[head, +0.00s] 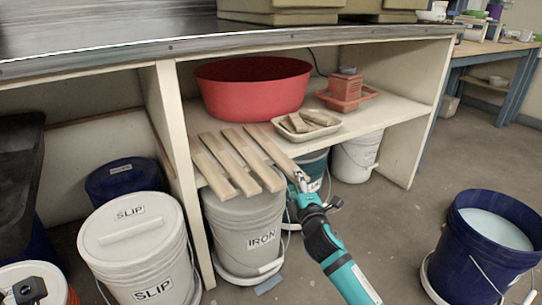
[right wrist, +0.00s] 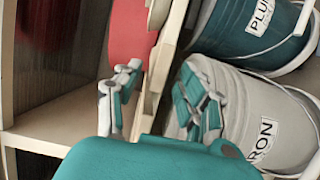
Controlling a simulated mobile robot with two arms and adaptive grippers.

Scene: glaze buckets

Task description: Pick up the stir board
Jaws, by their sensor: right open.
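Several flat wooden stir boards (head: 235,160) lie side by side on the white shelf, their near ends sticking out over its front edge. My right gripper (head: 301,180) is at the near end of the rightmost board (head: 270,147). In the right wrist view, my right gripper (right wrist: 160,78) is open, with one finger on each side of a board (right wrist: 152,92) seen nearly edge-on. I cannot tell whether either finger touches it. My left gripper is not in view.
A red tub (head: 253,90) and a tray with wooden blocks (head: 325,131) stand on the shelf (head: 385,112). The IRON bucket (head: 245,225) is below the boards. A SLIP bucket (head: 140,250) stands left, a blue bucket (head: 465,255) right.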

